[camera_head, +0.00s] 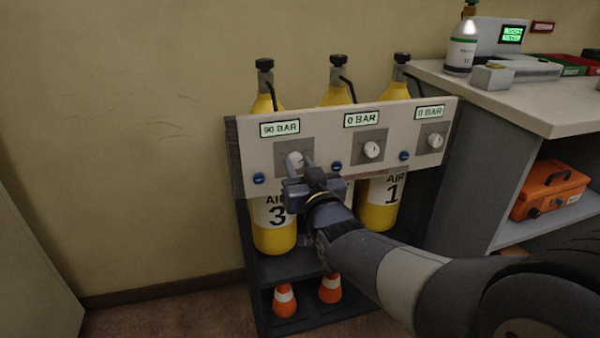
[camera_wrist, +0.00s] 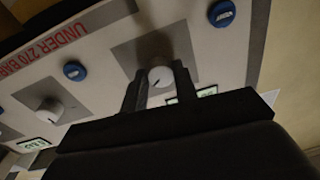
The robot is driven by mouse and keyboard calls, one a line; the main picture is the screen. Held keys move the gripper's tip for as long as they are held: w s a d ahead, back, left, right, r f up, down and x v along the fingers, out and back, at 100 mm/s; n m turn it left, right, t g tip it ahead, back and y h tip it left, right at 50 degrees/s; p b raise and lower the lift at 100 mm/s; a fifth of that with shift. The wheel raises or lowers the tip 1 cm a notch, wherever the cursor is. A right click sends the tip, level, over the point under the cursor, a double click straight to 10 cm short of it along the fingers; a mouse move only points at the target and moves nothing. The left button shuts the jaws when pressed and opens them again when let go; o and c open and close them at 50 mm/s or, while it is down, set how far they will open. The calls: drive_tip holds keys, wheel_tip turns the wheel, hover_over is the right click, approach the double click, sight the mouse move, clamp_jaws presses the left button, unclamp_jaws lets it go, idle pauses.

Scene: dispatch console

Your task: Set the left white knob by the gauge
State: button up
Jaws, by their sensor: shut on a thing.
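The left white knob (camera_head: 295,160) sits on a grey plate on the white panel (camera_head: 215,130). The gauge (camera_head: 279,128) above it reads 90 BAR. My gripper (camera_head: 302,170) reaches the knob from the front and is shut on it. In the wrist view the knob (camera_wrist: 160,76) stands between my two fingers (camera_wrist: 152,88), with a dark pointer mark on its face. The gauge is mostly hidden behind my gripper in the wrist view. The middle knob (camera_head: 372,149) and the right knob (camera_head: 435,140) sit under gauges that read 0 BAR.
Blue buttons (camera_head: 259,178) sit beside the knobs. Yellow air cylinders (camera_head: 273,236) stand behind the panel, with orange cones (camera_head: 284,301) on the shelf below. A counter (camera_head: 560,108) with an orange case (camera_head: 549,190) under it stands at right. The wall side at left is clear.

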idle(0.4)
drive_tip(key=o, duration=1)
drive_tip(key=p+v, duration=0.2)
drive_tip(key=v, duration=0.8)
drive_tip(key=shift+s+d, duration=0.1)
drive_tip(key=shift+s, duration=0.3)
drive_tip(key=shift+w, duration=0.15)
